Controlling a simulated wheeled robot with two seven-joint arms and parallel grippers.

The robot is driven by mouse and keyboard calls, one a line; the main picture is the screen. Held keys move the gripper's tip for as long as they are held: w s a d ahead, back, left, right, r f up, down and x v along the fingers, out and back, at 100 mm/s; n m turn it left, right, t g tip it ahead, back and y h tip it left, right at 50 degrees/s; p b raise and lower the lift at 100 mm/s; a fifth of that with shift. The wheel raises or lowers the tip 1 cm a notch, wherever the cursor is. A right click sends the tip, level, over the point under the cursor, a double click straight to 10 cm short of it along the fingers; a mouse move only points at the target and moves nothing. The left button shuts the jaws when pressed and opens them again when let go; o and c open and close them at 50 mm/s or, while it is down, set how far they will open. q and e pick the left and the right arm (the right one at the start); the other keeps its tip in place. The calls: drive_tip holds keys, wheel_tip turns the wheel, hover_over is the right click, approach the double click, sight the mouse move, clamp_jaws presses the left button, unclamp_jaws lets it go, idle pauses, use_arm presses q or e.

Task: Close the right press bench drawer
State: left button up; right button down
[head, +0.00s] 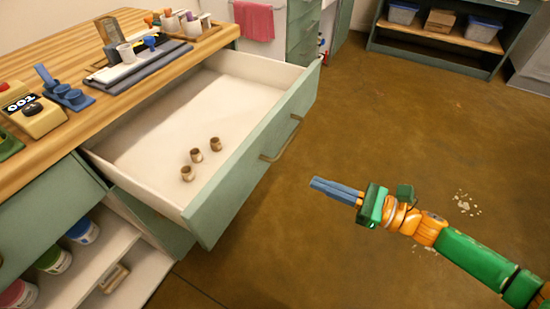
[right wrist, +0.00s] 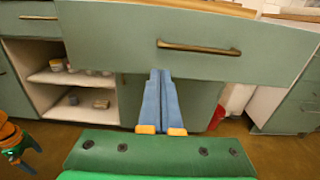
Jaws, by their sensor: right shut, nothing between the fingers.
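The right press bench drawer (head: 250,160) is pulled far out of the bench in the head view. Its front is green with a brass handle (head: 281,139), and its white inside holds three small brownish cups (head: 196,156). My right gripper (head: 314,184) is shut and empty, in front of the drawer front and apart from it, over the floor. In the right wrist view the drawer front (right wrist: 120,35) and its handle (right wrist: 198,48) lie ahead of and above the blue fingers (right wrist: 161,75). My left gripper is not in the head view; a green and orange arm part shows at the left of the right wrist view.
The wooden bench top (head: 60,135) carries a scale (head: 35,112), a grey mat with tools, and a tray of small items. Open shelves (head: 90,265) with paint tubs are below left. A shelf unit (head: 440,40) stands at the back.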

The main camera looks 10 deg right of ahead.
sight(261, 161)
drive_tip(key=p+x, duration=0.1)
drive_tip(key=x, duration=1)
drive_tip(key=shift+a, duration=0.2)
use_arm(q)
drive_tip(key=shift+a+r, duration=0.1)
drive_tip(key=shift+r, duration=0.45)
use_arm(e)
drive_tip(key=shift+w+a, duration=0.3)
